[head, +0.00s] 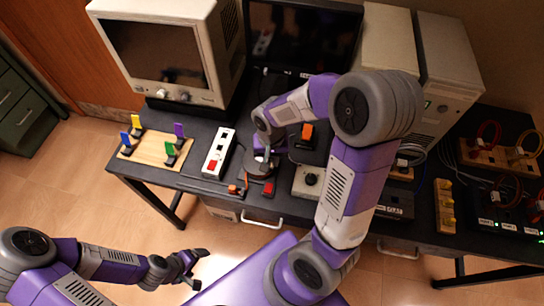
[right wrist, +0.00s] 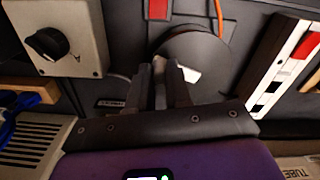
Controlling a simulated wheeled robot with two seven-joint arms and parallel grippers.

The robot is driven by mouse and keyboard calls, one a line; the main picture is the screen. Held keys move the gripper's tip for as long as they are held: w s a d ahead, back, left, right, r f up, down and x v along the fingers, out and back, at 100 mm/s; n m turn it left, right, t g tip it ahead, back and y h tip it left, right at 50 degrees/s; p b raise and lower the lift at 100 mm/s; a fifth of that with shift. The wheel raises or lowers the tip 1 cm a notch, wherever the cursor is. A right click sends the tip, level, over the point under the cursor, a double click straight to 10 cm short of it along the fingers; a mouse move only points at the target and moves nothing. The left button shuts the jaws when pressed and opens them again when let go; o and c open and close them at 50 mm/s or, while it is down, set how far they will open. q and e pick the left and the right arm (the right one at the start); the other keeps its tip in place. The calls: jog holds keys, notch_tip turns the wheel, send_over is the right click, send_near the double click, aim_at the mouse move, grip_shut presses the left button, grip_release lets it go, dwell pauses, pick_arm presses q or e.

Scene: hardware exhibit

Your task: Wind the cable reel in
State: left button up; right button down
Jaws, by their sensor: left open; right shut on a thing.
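The cable reel (right wrist: 205,50) is a dark round disc lying on the black table, with a thin orange cable (right wrist: 218,14) running off beside it in the right wrist view. In the head view the reel (head: 258,167) is partly hidden by my right arm, and a small orange end piece (head: 233,189) lies to its left. My right gripper (right wrist: 173,72) is over the reel, its fingers close together on a small part, likely the reel's handle, which they mostly hide. My left gripper (head: 190,268) is open and empty, in front of the table over the floor.
A white power strip (head: 218,153) with a red switch lies left of the reel. A grey knob box (head: 308,181) stands to its right. A wooden board (head: 146,151) with coloured clips is further left. A monitor (head: 165,50) and computer towers (head: 450,70) stand behind.

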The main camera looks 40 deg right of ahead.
dwell(0.5)
jog(key=c, duration=1.1)
grip_release()
jog(key=shift+o, duration=0.2)
notch_tip(320, 180, up, 8)
jog(key=shift+f+p, duration=0.2)
jog(key=shift+p, duration=1)
jog(key=shift+s+a, duration=0.1)
